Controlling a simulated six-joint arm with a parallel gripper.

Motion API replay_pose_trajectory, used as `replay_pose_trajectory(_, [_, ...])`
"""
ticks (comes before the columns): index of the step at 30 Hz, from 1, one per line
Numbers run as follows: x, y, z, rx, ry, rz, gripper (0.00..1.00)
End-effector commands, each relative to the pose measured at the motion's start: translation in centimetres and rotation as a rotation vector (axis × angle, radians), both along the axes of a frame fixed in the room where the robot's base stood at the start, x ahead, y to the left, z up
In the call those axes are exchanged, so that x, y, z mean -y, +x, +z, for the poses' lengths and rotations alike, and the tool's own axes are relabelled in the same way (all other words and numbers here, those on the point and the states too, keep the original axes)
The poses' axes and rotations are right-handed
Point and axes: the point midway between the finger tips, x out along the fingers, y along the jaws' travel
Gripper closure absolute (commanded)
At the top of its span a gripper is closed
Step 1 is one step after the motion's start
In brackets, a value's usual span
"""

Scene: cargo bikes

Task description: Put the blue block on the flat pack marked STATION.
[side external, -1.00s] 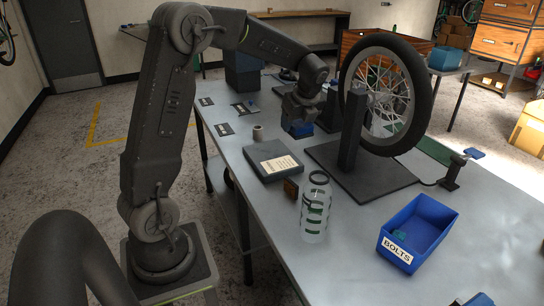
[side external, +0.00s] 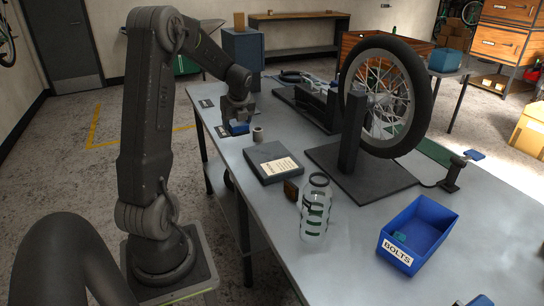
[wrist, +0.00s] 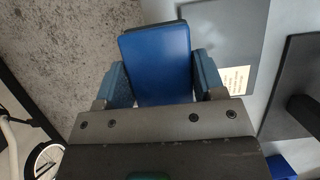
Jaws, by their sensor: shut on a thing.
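My gripper (side external: 238,121) is shut on the blue block (side external: 239,128), near the table's left edge, left of the small grey cup. In the wrist view the block (wrist: 155,62) sits between the two blue fingers of my gripper (wrist: 163,82). A dark flat pack (side external: 264,153) with a cream label lies on the table, nearer the camera and right of the block. It also shows in the wrist view (wrist: 238,35), right of the block. Its label is too small to read, so I cannot confirm STATION. The block and pack are apart.
A brown block (side external: 291,190), a clear bottle (side external: 316,205) and a blue BOLTS bin (side external: 430,222) stand nearer the camera. A wheel on a stand (side external: 355,140) rises right of the pack. Small dark cards lie along the left edge.

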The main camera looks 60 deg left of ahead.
Motion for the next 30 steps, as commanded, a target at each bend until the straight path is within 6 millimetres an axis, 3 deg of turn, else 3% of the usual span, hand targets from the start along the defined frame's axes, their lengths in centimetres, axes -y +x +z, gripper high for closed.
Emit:
replay_pose_trajectory(16, [3.6, 9.7, -6.3, 0.001, 0.000, -0.004, 0.63])
replay_pose_trajectory(23, [4.0, 10.8, -7.3, 0.000, 0.000, 0.001, 0.63])
replay_pose_trajectory(30, [4.0, 10.7, -10.5, -0.002, -0.002, 0.000, 0.63])
